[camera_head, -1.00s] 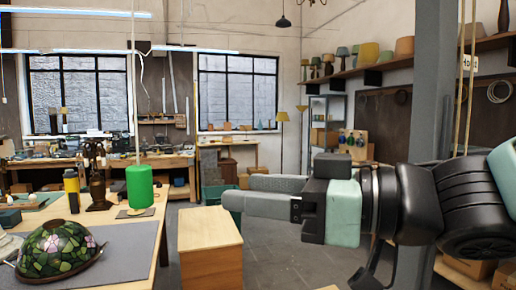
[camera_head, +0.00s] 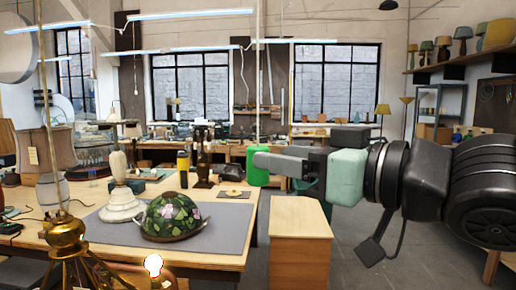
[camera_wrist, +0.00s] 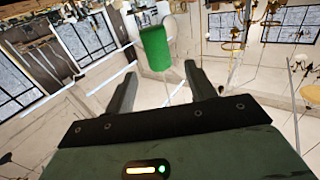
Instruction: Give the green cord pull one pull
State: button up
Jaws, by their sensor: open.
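The green cord pull (camera_head: 258,172) is a green cylinder hanging on a long pale cord (camera_head: 258,70). In the wrist view the green pull (camera_wrist: 155,48) appears beyond the fingertips, between the two fingers and somewhat nearer the left one. My gripper (camera_head: 272,160) points left, with its fingers apart and nothing between them. The gripper also shows in the wrist view (camera_wrist: 162,80). The pull looks apart from both fingers.
A wooden cabinet (camera_head: 300,250) stands below my gripper. Floor shows open to its right.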

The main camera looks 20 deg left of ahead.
aim_at(257, 147)
jog(key=shift+p+x, duration=0.5)
jog(key=shift+x, duration=2.3)
